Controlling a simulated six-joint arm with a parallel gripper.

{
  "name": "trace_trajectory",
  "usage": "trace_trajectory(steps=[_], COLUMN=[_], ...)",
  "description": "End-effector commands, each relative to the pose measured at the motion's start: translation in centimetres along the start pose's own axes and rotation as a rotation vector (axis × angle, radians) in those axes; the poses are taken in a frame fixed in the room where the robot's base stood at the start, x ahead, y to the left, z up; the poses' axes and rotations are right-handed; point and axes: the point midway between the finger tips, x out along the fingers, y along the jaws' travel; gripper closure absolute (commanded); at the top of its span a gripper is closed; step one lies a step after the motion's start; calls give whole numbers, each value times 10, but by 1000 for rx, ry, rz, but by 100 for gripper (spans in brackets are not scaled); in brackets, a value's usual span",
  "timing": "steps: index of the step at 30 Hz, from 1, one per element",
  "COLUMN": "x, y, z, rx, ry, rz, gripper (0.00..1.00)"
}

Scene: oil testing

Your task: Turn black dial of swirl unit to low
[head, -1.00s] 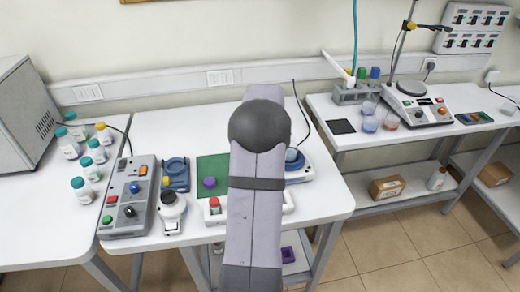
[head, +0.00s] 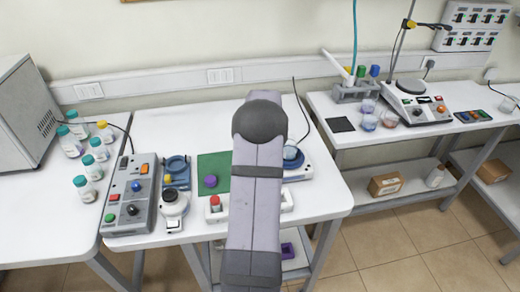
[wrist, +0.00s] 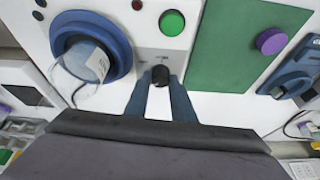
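The swirl unit (head: 303,170) is white with a blue ring. In the head view my arm hides most of it; only its right part shows. In the wrist view the swirl unit (wrist: 205,107) fills the middle, with a flask (wrist: 88,62) on its round blue platform and a green button. The black dial (wrist: 160,77) sits below the green button on a grey panel. My gripper (wrist: 160,80) has its two blue fingers parted, one on each side of the dial. I cannot tell whether they press on it. The dial's marks are too small to read.
A green mat (wrist: 228,50) with a purple cap (wrist: 270,41) lies beside the unit. A blue device (wrist: 297,75) is further right in the wrist view. In the head view a grey control box (head: 129,197) and several capped bottles stand at left. The far right table holds a hotplate (head: 416,103).

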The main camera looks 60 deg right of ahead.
Motion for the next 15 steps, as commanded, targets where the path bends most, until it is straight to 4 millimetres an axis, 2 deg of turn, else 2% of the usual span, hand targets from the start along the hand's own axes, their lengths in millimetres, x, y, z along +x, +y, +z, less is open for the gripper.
trace_trajectory(steps=[8, 15], x=[-1, -1], y=[-1, -2], z=[0, 0], rx=[22, 115], ry=[1, 3], rz=[7, 46], gripper=[100, 100])
